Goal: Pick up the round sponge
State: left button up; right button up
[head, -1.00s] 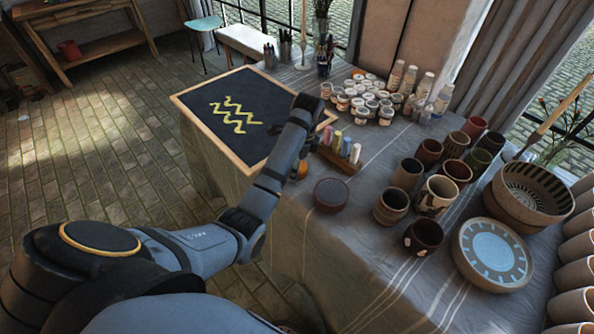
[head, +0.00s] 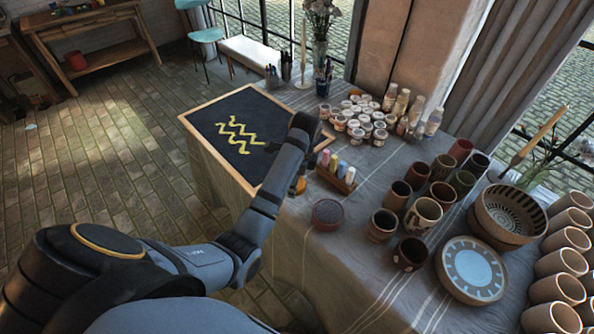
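A small orange rounded thing (head: 300,186), which may be the round sponge, shows partly beside my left wrist at the table's near edge. My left arm reaches in from the left, over the near right part of the framed chalkboard (head: 222,168). A round reddish-brown piece with a dark top (head: 327,214) sits on the cloth to the right, apart from the arm. My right gripper is out of view.
A wooden holder with coloured chalks (head: 336,181) stands just right of my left wrist. Several brown cups (head: 423,215), a blue-centred plate (head: 471,270) and a large patterned bowl (head: 507,216) fill the right. Paint jars (head: 360,121) stand behind. Bare cloth lies in front.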

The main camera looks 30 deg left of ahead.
pick_arm(q)
jog(key=r, duration=0.1)
jog(key=s+r+p, duration=0.1)
jog(key=r+p, duration=0.1)
jog(key=shift+s+d+r, duration=0.3)
jog(key=shift+s, duration=0.1)
jog(key=s+d+r+p, duration=0.2)
jog(key=s+p, duration=0.2)
jog(key=s, duration=0.4)
jog(key=shift+d, duration=0.3)
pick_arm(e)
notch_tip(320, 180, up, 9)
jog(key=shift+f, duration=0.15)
